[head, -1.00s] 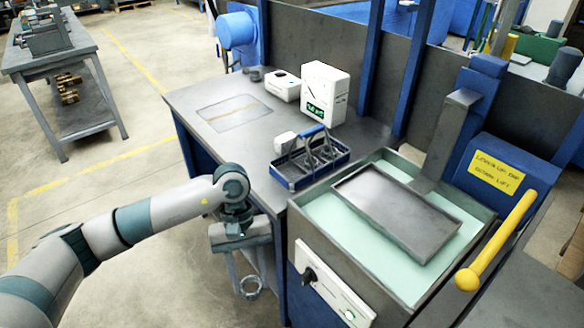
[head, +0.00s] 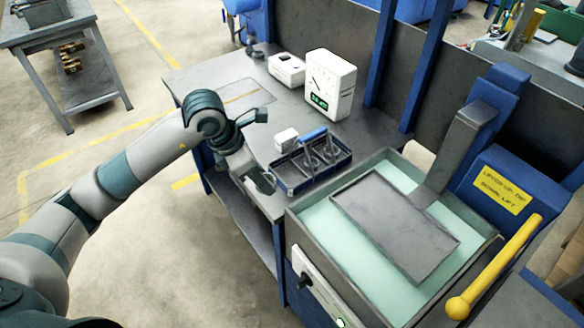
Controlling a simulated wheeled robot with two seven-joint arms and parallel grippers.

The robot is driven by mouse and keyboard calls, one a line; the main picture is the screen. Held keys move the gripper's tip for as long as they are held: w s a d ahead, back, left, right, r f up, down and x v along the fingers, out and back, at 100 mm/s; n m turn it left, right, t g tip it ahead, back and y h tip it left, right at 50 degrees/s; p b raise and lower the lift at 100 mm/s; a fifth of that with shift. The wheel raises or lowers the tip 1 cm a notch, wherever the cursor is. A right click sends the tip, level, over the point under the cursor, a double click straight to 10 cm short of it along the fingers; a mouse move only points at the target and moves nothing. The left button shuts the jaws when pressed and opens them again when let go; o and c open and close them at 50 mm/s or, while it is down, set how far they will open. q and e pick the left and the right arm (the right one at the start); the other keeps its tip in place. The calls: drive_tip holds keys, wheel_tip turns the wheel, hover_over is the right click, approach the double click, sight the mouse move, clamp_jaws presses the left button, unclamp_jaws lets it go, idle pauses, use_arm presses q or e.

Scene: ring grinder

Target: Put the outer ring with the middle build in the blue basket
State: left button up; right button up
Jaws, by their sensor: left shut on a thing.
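The blue basket (head: 322,179) stands on the grey bench, with a blue handle on top and dark metal parts or dividers inside. My left gripper (head: 264,184) is at the left side of the basket, over the bench's front edge. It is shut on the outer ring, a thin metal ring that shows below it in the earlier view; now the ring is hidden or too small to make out. I cannot tell whether gripper and basket touch. The middle build cannot be told apart inside the basket. My right gripper is not in view.
A white gauge box (head: 329,83) and a smaller white box (head: 287,68) stand behind the basket. A small white block (head: 286,138) is at its back left. A tank with a grey tray (head: 395,222) and yellow lever (head: 497,265) is to the right.

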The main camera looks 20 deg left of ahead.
use_arm(q)
drive_tip(key=shift+w+a+r+n+t, duration=0.15)
drive_tip(key=shift+w+r+n+t, duration=0.15)
drive_tip(key=shift+w+r+n, duration=0.25)
drive_tip(key=shift+f, duration=0.1)
drive_tip(key=w+d+f+b, duration=0.1)
drive_tip(key=w+f, duration=0.1)
drive_tip(key=w, duration=0.1)
drive_tip(key=w+f+b, duration=0.2)
drive_tip(key=w, duration=0.2)
drive_tip(key=w+d+f+b, duration=0.1)
drive_tip(key=w+f, duration=0.1)
drive_tip(key=w, duration=0.1)
drive_tip(key=shift+w+d+f+b, duration=0.25)
drive_tip(key=shift+d+f+b, duration=0.05)
drive_tip(key=shift+f, duration=0.05)
drive_tip(key=shift+w+d+f, duration=0.1)
drive_tip(key=shift+w, duration=0.2)
